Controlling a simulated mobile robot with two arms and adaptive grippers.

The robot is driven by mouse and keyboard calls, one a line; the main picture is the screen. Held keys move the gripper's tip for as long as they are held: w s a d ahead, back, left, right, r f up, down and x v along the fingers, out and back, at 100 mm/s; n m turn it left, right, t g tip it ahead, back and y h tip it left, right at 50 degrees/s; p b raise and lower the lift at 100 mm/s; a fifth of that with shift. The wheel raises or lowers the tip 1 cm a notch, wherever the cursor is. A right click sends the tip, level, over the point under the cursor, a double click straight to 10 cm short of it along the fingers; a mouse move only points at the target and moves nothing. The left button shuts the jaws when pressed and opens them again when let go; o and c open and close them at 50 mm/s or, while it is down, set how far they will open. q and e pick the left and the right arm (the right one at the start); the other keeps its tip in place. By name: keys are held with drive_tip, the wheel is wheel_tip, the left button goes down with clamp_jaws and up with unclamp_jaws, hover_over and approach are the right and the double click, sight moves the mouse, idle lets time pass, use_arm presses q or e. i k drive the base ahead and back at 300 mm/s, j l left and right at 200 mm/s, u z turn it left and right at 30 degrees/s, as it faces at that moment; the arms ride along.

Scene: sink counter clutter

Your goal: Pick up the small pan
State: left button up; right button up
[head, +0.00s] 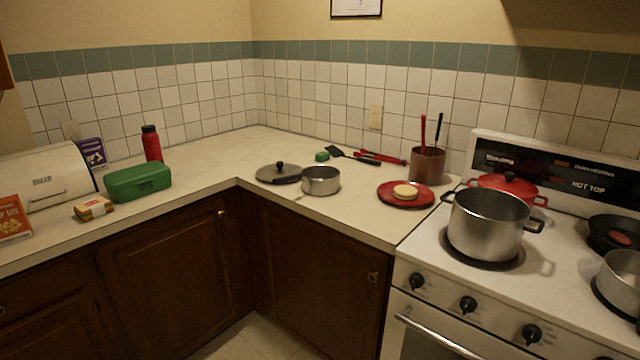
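A small steel pan (321,181) stands upright on the counter near the inner corner, close to the front edge. A dark round lid (272,174) with a black knob lies flat just left of it. I cannot make out a handle on this pan clearly. Another steel pan (620,278) sits on the stove's front right burner and is cut off by the picture's right edge. Neither of my grippers is in view.
A large pot (487,224), a red lidded pot (508,186) and a black skillet (612,235) occupy the stove. A red plate (391,200), utensil crock (427,166), loose utensils (362,156) and green sponge (322,156) are right of or behind the small pan. A green box (138,182) stands left.

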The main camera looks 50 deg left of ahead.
sight(306, 181)
drive_tip(key=u, duration=1.65)
